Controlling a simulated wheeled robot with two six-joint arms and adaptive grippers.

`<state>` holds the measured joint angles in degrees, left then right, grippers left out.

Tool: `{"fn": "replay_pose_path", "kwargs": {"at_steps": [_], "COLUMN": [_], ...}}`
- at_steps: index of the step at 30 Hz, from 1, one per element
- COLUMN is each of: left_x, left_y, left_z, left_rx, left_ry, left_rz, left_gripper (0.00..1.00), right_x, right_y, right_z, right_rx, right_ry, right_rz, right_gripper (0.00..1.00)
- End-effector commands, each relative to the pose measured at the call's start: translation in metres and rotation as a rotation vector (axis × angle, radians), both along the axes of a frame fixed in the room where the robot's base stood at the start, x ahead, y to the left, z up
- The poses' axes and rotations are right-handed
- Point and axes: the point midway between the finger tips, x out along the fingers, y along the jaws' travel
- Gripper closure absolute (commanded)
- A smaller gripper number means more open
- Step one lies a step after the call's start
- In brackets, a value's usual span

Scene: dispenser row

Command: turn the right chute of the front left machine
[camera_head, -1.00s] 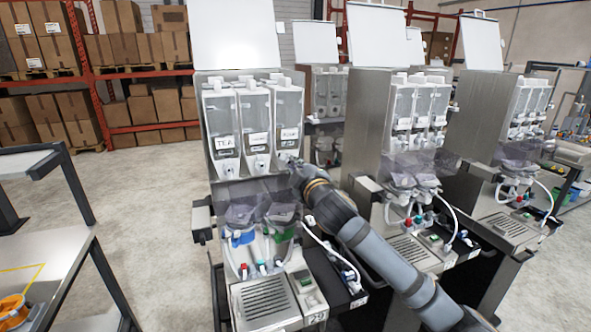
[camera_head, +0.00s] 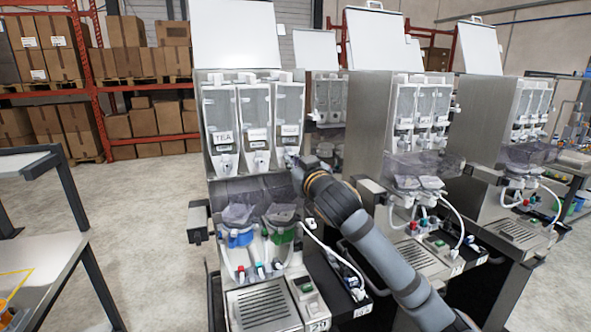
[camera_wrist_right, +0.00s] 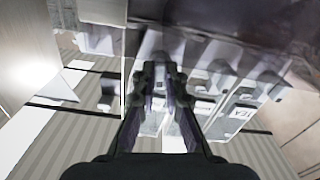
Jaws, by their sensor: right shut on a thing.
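The front left machine (camera_head: 230,190) is a steel dispenser with its lid raised and three clear canisters. The left canister is labelled TEA. The right canister (camera_head: 290,105) has its white chute at its lower end, largely hidden behind my right gripper (camera_head: 293,160). My right gripper is at that chute, shut on it. In the right wrist view the two dark fingers (camera_wrist_right: 160,75) are close together, among the pale canister bottoms; the held part is hard to make out. My left gripper is not in view.
Clear mixing bowls (camera_head: 262,208) and hoses sit below the canisters, above a drip tray (camera_head: 264,303). A second machine (camera_head: 372,130) stands close on the right, behind my arm. A shelf table (camera_head: 55,270) is at the left, with open floor between.

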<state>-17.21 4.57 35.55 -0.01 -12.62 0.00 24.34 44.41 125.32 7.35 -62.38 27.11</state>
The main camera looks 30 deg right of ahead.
Motion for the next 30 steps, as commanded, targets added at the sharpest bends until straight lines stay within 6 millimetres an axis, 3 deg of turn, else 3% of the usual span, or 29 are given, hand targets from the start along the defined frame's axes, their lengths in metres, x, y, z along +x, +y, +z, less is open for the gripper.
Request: {"fn": "replay_pose_path", "kwargs": {"at_steps": [10, 27, 28, 30], "left_x": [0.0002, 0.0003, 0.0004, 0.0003], "left_y": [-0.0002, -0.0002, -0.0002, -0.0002], "left_z": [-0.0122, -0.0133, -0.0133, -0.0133], "left_rx": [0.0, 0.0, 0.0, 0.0], "left_ry": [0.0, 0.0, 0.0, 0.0], "left_rz": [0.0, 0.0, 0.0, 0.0], "left_gripper": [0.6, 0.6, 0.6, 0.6], "right_x": [0.0004, 0.0004, 0.0004, 0.0004], "right_y": [-0.0013, -0.0014, -0.0014, -0.0014], "right_z": [0.0011, 0.002, 0.0019, 0.0019], "right_rx": [0.133, 0.157, 0.157, 0.157], "right_ry": [-0.037, -0.042, -0.042, -0.042], "right_rz": [-0.003, -0.002, -0.002, -0.002], "right_gripper": [1.0, 1.0, 0.85, 0.76]}}
